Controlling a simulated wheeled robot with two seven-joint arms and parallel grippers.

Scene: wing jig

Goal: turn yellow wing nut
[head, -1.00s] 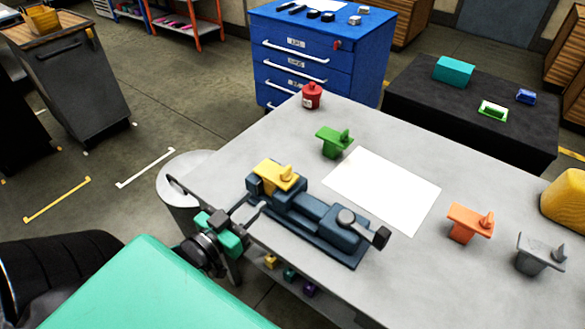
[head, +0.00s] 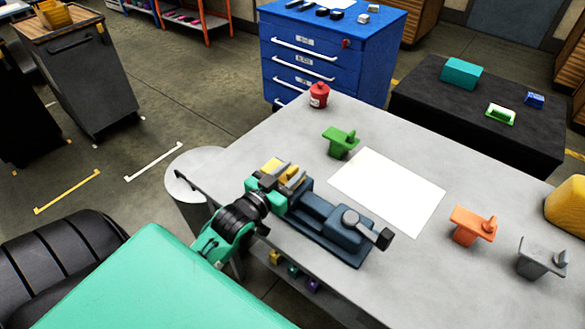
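The yellow wing nut piece (head: 270,168) sits in the dark blue vise-like jig (head: 331,219) on the grey table. My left gripper (head: 284,173) is at this piece, its two grey fingers apart over the top of it. Yellow shows between and beside the fingers. The upright tab of the wing nut is mostly hidden by the fingers, so I cannot tell whether they press on it. My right gripper is not in view.
A white sheet (head: 387,190) lies behind the jig. A green piece (head: 341,141), a red bottle (head: 319,95), an orange piece (head: 472,226) and a grey piece (head: 541,257) stand around it on the table (head: 440,280). A blue drawer cabinet (head: 328,52) stands behind.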

